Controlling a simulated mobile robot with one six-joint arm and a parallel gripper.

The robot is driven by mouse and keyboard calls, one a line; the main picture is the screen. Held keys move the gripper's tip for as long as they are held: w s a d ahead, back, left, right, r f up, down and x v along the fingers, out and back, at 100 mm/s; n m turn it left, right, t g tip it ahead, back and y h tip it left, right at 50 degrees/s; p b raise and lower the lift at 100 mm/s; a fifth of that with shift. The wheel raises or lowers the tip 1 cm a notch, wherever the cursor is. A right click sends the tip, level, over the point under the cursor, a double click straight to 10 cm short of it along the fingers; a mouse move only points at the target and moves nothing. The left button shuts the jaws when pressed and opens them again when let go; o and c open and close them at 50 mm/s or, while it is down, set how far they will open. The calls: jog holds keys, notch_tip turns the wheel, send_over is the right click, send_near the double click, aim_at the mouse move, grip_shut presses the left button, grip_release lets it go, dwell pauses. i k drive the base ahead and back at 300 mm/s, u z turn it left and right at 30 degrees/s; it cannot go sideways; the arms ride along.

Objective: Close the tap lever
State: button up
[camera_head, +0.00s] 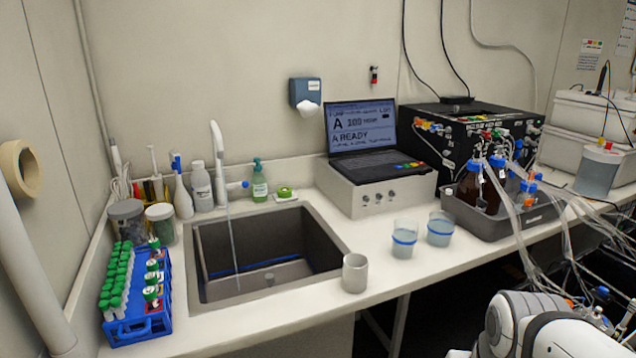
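The white tap (219,165) stands behind the left part of the sink (192,262), its spout curving at the top. A short lever with a blue end (244,184) sticks out to the right from the tap's body. A thin pale stream of water (233,245) runs from the tap down into the sink. Part of my white arm shows at the bottom right, far from the tap. My gripper's fingers are not visible, so its state does not show.
A blue tube rack (140,328) stands left of the sink. A grey cup (355,272), two beakers (404,240) and a laptop unit (378,190) stand to the right.

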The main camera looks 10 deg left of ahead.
aim_at(245, 184)
jog(key=u, duration=0.35)
jog(key=k, duration=1.25)
jog(key=u, duration=0.6)
jog(key=i, duration=2.1)
jog(key=z, duration=0.8)
jog(key=i, duration=0.55)
jog(key=u, duration=0.25)
jog(key=k, duration=0.5)
jog(key=z, duration=0.2)
jog(key=i, duration=0.4)
